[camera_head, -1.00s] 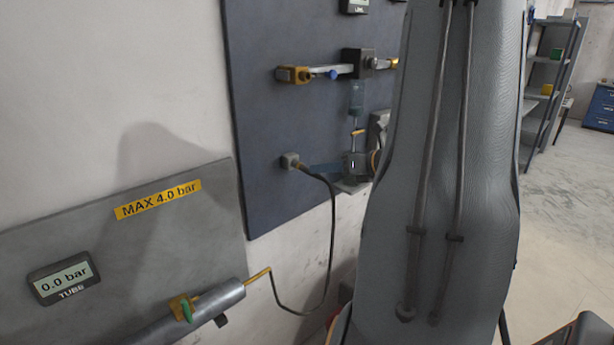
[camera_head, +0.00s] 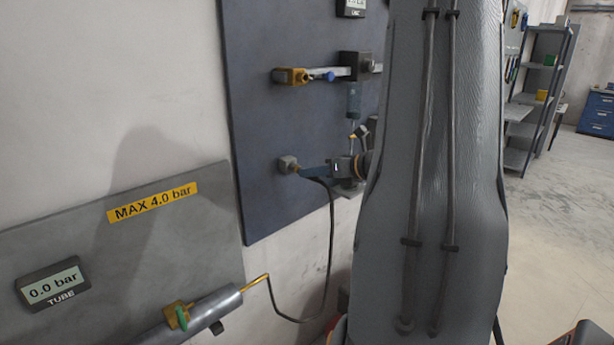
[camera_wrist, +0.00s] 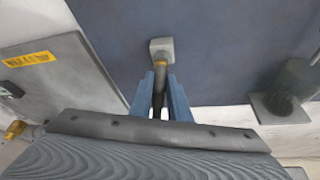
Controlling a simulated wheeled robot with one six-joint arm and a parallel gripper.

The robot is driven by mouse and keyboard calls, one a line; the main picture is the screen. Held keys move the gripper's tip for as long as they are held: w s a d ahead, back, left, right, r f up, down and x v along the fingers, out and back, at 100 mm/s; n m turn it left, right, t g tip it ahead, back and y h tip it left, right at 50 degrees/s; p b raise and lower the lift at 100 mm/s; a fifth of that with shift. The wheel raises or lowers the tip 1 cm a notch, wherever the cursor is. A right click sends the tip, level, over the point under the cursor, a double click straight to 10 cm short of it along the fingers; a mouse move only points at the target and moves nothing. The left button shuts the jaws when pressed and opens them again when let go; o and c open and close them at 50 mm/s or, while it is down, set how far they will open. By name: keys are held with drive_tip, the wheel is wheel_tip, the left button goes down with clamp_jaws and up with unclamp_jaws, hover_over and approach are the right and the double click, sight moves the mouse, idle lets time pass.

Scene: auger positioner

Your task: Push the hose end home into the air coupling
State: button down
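The air coupling is a small grey block (camera_head: 287,165) on the dark blue panel; it also shows at the top middle of the wrist view (camera_wrist: 162,47). A brass-coloured end piece (camera_wrist: 160,64) sits at its face, with the black hose (camera_wrist: 158,104) running from it towards my gripper. How deep the hose end sits in the coupling cannot be told. My gripper (camera_wrist: 160,80) has one blue finger on each side of the hose, close to the coupling. Whether the fingers press on the hose is unclear. In the head view my gripper (camera_head: 303,172) hides the hose just beside the coupling.
The hose (camera_head: 331,240) hangs in a loop to a brass elbow on a grey tube (camera_head: 215,305) at lower left. Above are a rail with a brass clamp (camera_head: 292,76) and a display. The tube display (camera_head: 54,286) reads 0.0 bar. My arm covers the middle right.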

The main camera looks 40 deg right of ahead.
drive_tip(key=c, duration=2.3)
unclamp_jaws()
clamp_jaws()
drive_tip(key=shift+s, duration=0.15)
drive_tip(key=shift+s, duration=0.7)
drive_tip(key=shift+s+d+f+p, duration=0.1)
drive_tip(key=shift+s+p, duration=0.2)
drive_tip(key=shift+s, duration=0.6)
drive_tip(key=shift+s+d+f+p, duration=0.1)
drive_tip(key=shift+s+p, duration=0.15)
drive_tip(key=shift+s, duration=0.65)
